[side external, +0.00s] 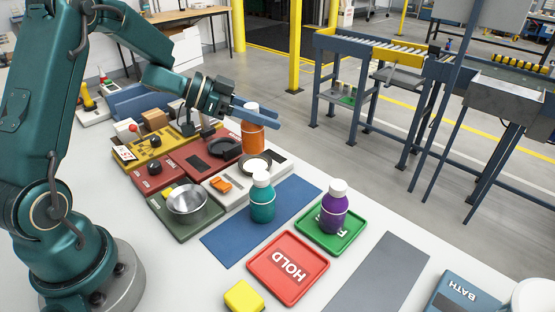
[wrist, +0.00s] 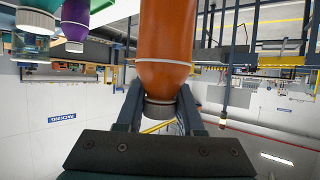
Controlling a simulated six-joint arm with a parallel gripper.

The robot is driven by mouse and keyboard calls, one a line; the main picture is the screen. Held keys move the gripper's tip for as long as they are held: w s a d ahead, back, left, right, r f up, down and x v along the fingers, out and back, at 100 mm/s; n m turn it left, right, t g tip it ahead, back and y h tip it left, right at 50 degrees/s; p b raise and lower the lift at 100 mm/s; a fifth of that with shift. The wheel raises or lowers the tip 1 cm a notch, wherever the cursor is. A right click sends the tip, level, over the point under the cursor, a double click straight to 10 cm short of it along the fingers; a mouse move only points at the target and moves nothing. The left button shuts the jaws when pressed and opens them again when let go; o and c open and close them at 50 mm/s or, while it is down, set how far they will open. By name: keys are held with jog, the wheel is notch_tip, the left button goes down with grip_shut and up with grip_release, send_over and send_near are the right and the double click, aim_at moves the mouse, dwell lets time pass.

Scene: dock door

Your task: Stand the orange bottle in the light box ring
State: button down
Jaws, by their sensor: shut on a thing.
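The orange bottle (side external: 253,139) has a white cap and is upright in my gripper (side external: 262,117). The gripper is shut around its upper part, just below the cap. In the wrist view, my gripper (wrist: 159,108) holds the neck end of the orange bottle (wrist: 166,38), whose far end is out of frame.
A teal bottle (side external: 263,200) stands on a blue mat (side external: 222,241). A purple bottle (side external: 334,209) stands on a green tray (side external: 357,219). Next to the light box are a red unit with a dark round pan (side external: 224,148) and a metal pot (side external: 188,205). A red HOLD tray (side external: 287,284) is empty.

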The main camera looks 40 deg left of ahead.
jog(key=shift+f, duration=2)
jog(key=shift+f, duration=0.3)
jog(key=c, duration=0.5)
grip_release()
jog(key=shift+c, duration=0.2)
